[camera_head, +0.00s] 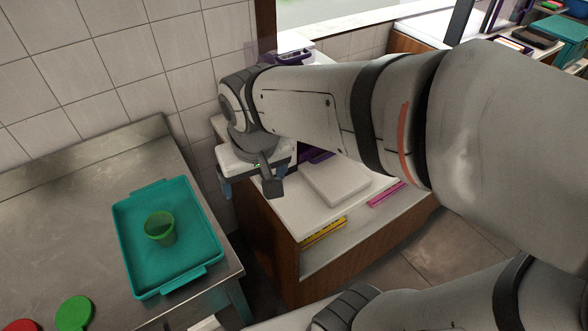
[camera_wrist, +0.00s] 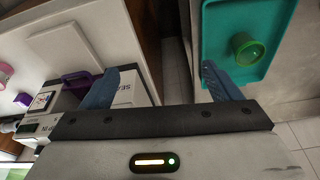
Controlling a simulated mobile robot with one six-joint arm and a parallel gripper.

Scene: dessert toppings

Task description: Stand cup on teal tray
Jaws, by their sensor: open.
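A green cup (camera_head: 160,228) stands upright on the teal tray (camera_head: 140,272), near the tray's middle. The tray lies on the steel counter. Both also show in the wrist view, the cup (camera_wrist: 247,48) on the tray (camera_wrist: 215,22) at the upper right. My gripper (camera_head: 250,190) is right of the tray and apart from it, above the gap beside the white cabinet. In the wrist view my gripper's blue fingers (camera_wrist: 160,85) are spread wide with nothing between them. The lower part of the gripper is partly hidden by its own body in the head view.
The steel counter (camera_head: 60,210) has free room left of the tray. A green lid (camera_head: 74,313) and a red lid (camera_head: 20,325) lie at its front left. A white cabinet (camera_head: 335,222) with a white board on top stands to the right. A tiled wall is behind.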

